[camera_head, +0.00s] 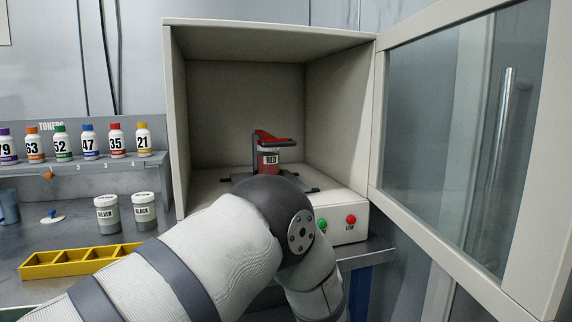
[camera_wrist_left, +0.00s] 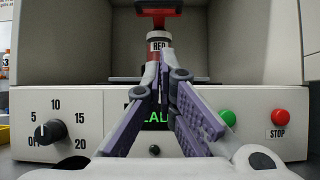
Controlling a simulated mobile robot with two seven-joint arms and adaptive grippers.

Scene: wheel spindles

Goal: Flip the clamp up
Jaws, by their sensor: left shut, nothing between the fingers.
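The clamp (camera_head: 268,138) is a red piece with a dark bar, lying across the top of a jar labelled RED (camera_head: 270,160) inside the open cabinet. In the left wrist view the red clamp (camera_wrist_left: 158,10) is at the top edge, above the RED jar (camera_wrist_left: 159,45). My left gripper (camera_wrist_left: 163,66) is shut and empty, its fingertips in front of the lower part of the jar and below the clamp. Whether they touch the jar is unclear. In the head view my left arm hides this gripper. My right gripper is not in view.
The cabinet (camera_head: 175,100) has its glass door (camera_head: 545,150) swung open to the right. Its front panel has a dial (camera_wrist_left: 48,134), a green button (camera_wrist_left: 227,117) and a red stop button (camera_wrist_left: 280,117). Left are silver and black jars (camera_head: 107,214), a yellow tray (camera_head: 85,257) and toner bottles.

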